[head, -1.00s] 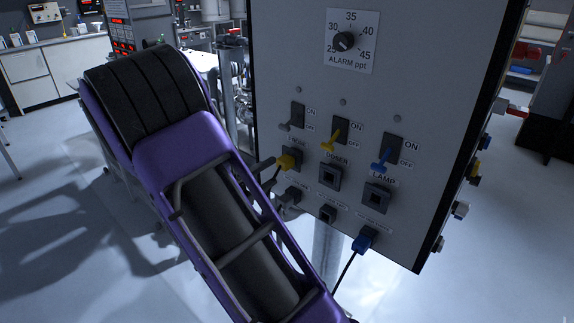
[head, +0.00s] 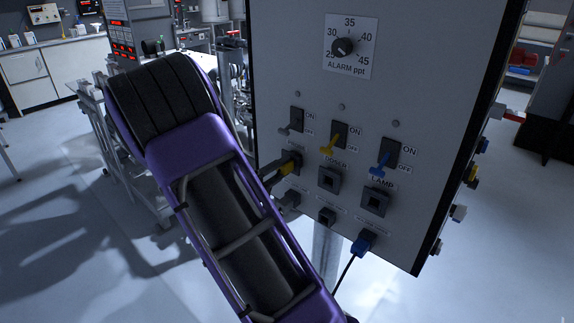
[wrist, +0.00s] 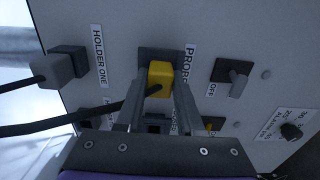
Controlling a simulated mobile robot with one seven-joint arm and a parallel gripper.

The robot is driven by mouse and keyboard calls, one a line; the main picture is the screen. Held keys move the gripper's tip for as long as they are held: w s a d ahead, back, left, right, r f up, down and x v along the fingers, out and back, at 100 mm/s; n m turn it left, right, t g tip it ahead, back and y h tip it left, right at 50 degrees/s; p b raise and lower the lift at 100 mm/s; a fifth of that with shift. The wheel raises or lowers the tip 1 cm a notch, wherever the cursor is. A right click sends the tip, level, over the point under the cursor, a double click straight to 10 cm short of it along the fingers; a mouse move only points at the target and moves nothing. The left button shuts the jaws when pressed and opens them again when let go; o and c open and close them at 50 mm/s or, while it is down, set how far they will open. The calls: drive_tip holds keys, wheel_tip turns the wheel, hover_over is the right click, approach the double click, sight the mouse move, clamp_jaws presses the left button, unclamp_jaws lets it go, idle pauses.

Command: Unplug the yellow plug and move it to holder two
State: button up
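The yellow plug (head: 287,168) sits in the socket marked PROBE on the panel. It also shows in the wrist view (wrist: 160,78), with a black cable running off to the left. My gripper (head: 277,171) is at the plug. In the wrist view its two fingers (wrist: 162,95) lie on either side of the plug, very close to it; whether they press on it cannot be told. Below the middle socket, in the lower row, is an empty dark holder (head: 327,216); its label is too small to read.
A grey plug (wrist: 52,70) sits in holder one, close to my gripper. A blue plug (head: 364,243) fills the right-hand lower holder. Toggle switches (head: 335,138) stick out above the sockets, below the alarm dial (head: 344,46).

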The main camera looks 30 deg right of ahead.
sight(280, 170)
clamp_jaws()
drive_tip(key=shift+a, duration=0.25)
idle(0.4)
drive_tip(key=shift+p+v, duration=0.4)
drive_tip(key=shift+v, duration=2.05)
drive_tip(key=shift+f, duration=0.1)
